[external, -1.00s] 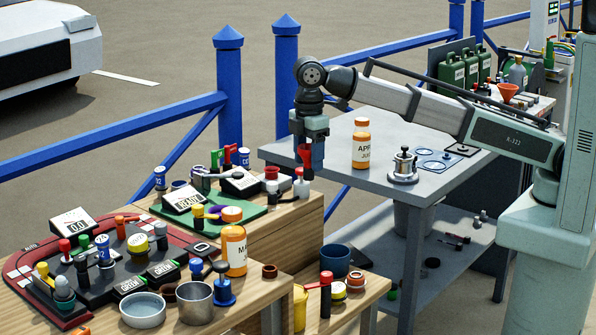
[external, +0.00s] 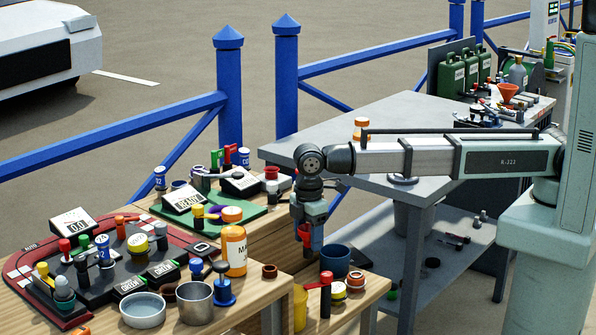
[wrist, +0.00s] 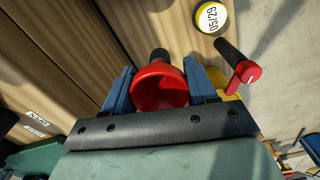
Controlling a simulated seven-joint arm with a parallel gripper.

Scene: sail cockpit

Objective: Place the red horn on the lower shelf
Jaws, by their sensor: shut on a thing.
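My gripper (external: 308,243) is shut on the red horn (wrist: 158,88); the horn's red bell sits between the two blue fingers in the wrist view, with a dark end beyond it. The horn also shows partly as a red patch (external: 304,232) in the external view. The gripper hangs pointing down above the low wooden shelf (external: 372,290), left of the blue cup. A grey lower shelf (external: 425,262) lies under the grey table at right. I cannot tell the exact height of the horn above the wood.
The low wooden shelf holds a blue cup (external: 336,259), a red-topped black tool (external: 326,288) and small jars (external: 355,279). A yellow container (external: 300,305) stands left of the tool. The higher bench with an orange-capped bottle (external: 233,249) is close at left.

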